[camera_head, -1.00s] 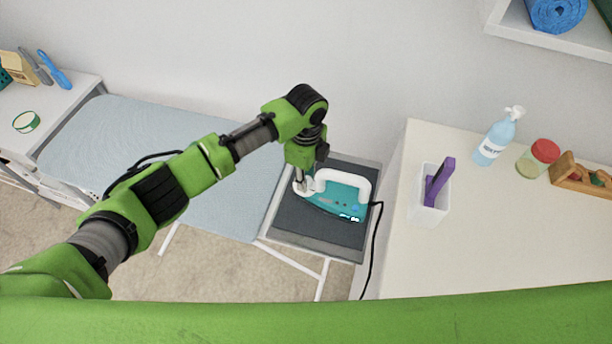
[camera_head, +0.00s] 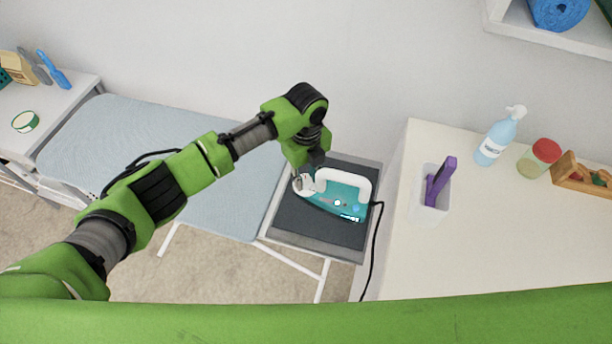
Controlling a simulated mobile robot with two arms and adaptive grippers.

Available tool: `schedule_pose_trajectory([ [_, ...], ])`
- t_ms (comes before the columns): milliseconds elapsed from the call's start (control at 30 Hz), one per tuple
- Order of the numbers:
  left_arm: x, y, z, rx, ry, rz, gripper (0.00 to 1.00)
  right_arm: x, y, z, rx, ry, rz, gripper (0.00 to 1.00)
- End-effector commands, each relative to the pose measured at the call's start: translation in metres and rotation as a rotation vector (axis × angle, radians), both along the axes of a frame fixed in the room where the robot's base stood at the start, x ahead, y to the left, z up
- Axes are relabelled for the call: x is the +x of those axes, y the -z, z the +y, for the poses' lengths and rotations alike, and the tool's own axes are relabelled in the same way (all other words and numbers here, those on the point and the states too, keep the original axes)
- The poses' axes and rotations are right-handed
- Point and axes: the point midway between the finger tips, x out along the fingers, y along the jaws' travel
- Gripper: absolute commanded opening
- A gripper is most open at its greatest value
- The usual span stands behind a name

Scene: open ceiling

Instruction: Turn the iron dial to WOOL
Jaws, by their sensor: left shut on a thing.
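A teal iron (camera_head: 343,194) with a white handle lies on the dark rest plate (camera_head: 301,222) at the right end of the ironing board. My left gripper (camera_head: 299,185) points down at the left end of the iron and is shut on a small white part there, which looks like the dial (camera_head: 307,184). The gripper's fingertips are small and partly hidden by the wrist. The dial's markings are too small to read. Small lit marks show on the iron's near side. My right gripper is not in view.
The blue ironing board (camera_head: 215,195) stretches left. A black cord (camera_head: 374,250) hangs from the iron's right side. A white table (camera_head: 480,245) at right bears a white holder with a purple tool (camera_head: 440,182), a spray bottle (camera_head: 499,136) and a red-lidded jar (camera_head: 539,158).

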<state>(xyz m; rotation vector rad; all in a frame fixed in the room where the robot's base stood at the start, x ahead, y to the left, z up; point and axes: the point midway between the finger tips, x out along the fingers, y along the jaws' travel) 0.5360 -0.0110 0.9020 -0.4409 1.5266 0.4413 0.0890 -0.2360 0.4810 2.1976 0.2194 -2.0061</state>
Motion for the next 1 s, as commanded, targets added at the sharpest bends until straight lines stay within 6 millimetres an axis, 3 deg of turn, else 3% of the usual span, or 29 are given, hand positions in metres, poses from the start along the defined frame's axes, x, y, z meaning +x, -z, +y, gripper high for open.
schedule_pose_trajectory([
  [300, 0.001, -0.002, -0.001, -0.003, 0.001, -0.003, 0.02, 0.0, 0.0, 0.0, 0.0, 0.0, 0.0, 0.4],
  [333, 0.001, -0.002, -0.001, -0.003, 0.001, -0.003, 0.26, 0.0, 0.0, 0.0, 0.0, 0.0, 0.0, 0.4],
  [400, 0.001, -0.002, -0.001, -0.003, 0.001, -0.003, 0.4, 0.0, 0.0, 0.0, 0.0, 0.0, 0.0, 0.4],
  [767, 0.001, -0.002, 0.0, -0.001, 0.0, -0.002, 0.4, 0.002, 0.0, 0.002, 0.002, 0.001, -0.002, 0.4],
  [1000, 0.002, -0.036, -0.001, -0.003, 0.002, -0.005, 0.4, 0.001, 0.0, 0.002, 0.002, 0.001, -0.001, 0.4],
])
